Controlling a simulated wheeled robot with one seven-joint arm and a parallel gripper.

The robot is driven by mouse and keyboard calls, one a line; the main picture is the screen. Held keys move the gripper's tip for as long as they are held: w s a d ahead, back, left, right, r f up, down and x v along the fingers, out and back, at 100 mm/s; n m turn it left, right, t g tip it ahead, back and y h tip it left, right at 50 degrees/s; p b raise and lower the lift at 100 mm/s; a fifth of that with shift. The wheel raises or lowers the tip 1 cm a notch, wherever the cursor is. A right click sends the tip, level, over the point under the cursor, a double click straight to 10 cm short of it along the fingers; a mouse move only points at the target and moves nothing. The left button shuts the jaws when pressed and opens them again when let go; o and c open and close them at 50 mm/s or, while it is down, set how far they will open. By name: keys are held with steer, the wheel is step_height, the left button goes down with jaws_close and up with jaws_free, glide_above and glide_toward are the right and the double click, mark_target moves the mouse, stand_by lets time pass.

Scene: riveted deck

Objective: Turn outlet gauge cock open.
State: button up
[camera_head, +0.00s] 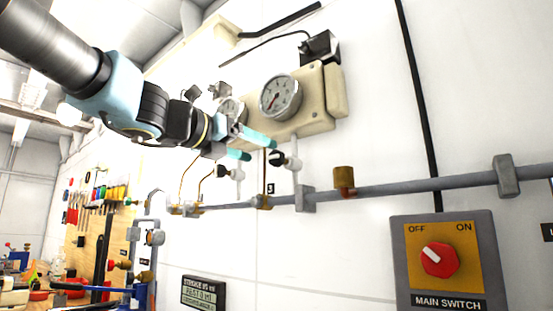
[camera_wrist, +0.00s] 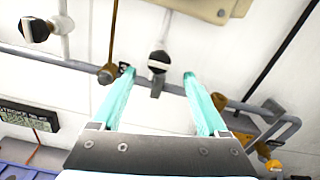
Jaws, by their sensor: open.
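A gauge cock with a dark handle (camera_head: 278,159) sits on a white stem below the right-hand gauge (camera_head: 280,96). A second, similar cock (camera_head: 223,171) sits further left on the pipe. No label shows which is the outlet one. My gripper (camera_head: 260,149) is open and empty, its teal fingertips just left of the nearer cock. Contact cannot be told. The other cock (camera_wrist: 36,30) is at upper left there, outside the fingers.
A grey pipe (camera_head: 400,188) runs along the white wall, with a brass fitting (camera_head: 344,180) to the right. The main switch box (camera_head: 440,262) is at lower right. A small display (camera_head: 204,293) and a tool board (camera_head: 90,215) are at lower left.

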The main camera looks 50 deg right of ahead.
mark_target(272, 156)
steer(key=d, duration=0.4)
steer(key=d+p, duration=0.1)
steer(key=d, duration=0.3)
steer(key=shift+s, duration=0.2)
jaws_close()
